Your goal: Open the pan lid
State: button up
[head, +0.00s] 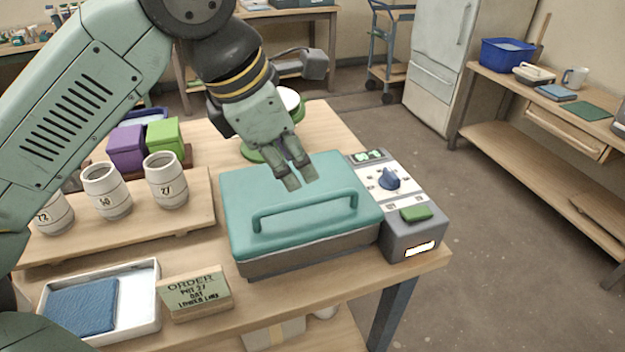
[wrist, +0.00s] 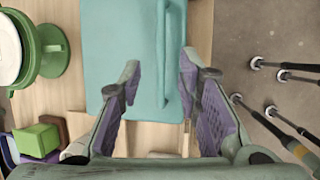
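The pan has a teal lid (head: 300,195), which lies closed over its grey base (head: 310,250). A teal bar handle (head: 304,208) runs along the lid's near side. The lid (wrist: 118,50) and handle (wrist: 165,75) also show in the wrist view. My gripper (head: 299,181) hangs over the lid, behind the handle in the head view, with its fingers pointing down. In the wrist view my gripper (wrist: 160,66) is open and empty, and the handle appears in line with the gap between its fingers. The exact height above the lid is unclear.
A control box (head: 402,215) with a blue knob (head: 389,179) and green button (head: 416,214) adjoins the pan. Numbered pots (head: 166,181) stand on a board at left. An order card (head: 195,293) and white tray (head: 148,310) are in front.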

aim_at(317, 198)
jog(key=p+x, duration=0.1)
jog(key=x, duration=0.8)
jog(key=shift+d, duration=0.1)
grip_shut()
dwell(0.6)
